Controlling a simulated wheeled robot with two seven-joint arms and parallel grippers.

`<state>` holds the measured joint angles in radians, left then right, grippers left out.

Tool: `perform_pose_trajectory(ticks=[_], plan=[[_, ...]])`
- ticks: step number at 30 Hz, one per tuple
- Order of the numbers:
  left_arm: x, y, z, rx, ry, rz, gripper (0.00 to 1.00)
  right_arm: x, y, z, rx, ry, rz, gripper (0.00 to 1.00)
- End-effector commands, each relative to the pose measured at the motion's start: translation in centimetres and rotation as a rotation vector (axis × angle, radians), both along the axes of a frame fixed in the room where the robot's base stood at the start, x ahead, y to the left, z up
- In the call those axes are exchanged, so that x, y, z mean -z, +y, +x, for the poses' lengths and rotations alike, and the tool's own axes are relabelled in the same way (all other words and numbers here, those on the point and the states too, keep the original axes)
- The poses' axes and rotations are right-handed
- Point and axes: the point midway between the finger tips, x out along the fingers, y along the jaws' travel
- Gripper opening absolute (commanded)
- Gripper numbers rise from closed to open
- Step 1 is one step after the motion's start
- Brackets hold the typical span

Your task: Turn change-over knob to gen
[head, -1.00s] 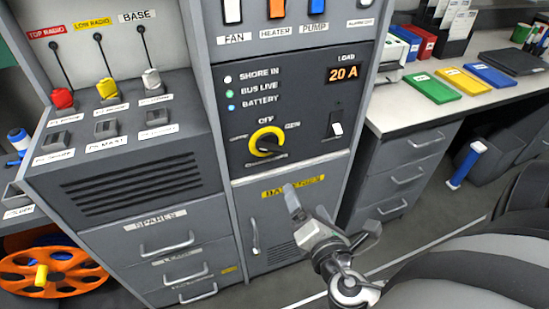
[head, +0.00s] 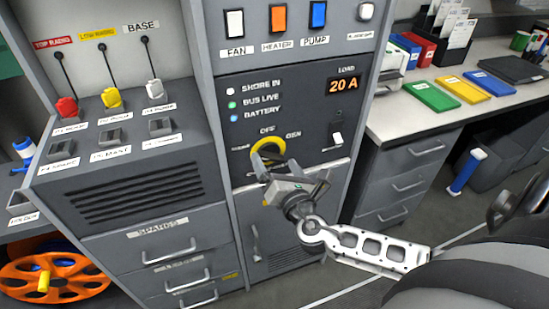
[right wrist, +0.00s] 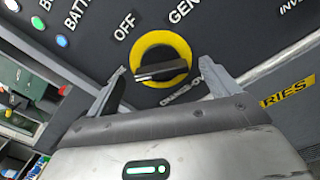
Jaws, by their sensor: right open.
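The change-over knob (head: 267,146) is a black bar handle on a yellow ring, low on the grey power panel. In the right wrist view the knob (right wrist: 162,68) shows clearly, its bar lying nearly level across the ring, with OFF at upper left and GEN at upper right. I cannot tell which label it points to. My right gripper (head: 277,166) is open, just in front of the knob and covering its lower part. In the right wrist view the gripper's fingers (right wrist: 160,76) stand on either side of the knob, apart from the bar. My left gripper is out of view.
A toggle switch (head: 336,142) and the 20 A load display (head: 343,86) are on the panel right of the knob. Rocker switches (head: 278,17) sit above. A radio console (head: 130,190) stands to the left, a desk (head: 400,115) to the right.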

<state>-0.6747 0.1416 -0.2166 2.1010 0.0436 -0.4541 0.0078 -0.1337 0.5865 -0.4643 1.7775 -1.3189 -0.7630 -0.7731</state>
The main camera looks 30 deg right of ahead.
Motion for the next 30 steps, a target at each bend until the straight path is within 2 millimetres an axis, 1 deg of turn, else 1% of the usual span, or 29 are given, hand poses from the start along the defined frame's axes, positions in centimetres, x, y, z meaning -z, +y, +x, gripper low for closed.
perform_pose_trajectory(ticks=[1,3,6,15,17,18,20,30], plan=[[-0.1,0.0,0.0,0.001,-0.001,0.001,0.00,0.0,-0.1,0.7,0.000,-0.001,0.000,0.87],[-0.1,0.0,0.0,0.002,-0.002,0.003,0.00,0.0,-0.3,1.2,0.000,0.000,0.001,0.87],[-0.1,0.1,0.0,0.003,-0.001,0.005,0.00,0.0,-0.4,1.7,0.000,0.000,0.002,0.87],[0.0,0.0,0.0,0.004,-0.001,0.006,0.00,0.1,-0.4,1.8,0.000,0.002,0.002,0.87],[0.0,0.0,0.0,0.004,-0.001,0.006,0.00,0.1,-0.4,1.8,-0.001,0.001,0.002,0.71],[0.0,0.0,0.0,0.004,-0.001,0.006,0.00,0.1,-0.4,1.8,0.000,0.002,0.002,0.59],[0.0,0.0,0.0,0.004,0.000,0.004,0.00,0.1,-0.4,1.8,-0.001,0.001,0.002,0.43],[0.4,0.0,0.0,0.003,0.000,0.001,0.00,0.2,-0.4,1.8,-0.001,-0.006,0.030,0.43]])
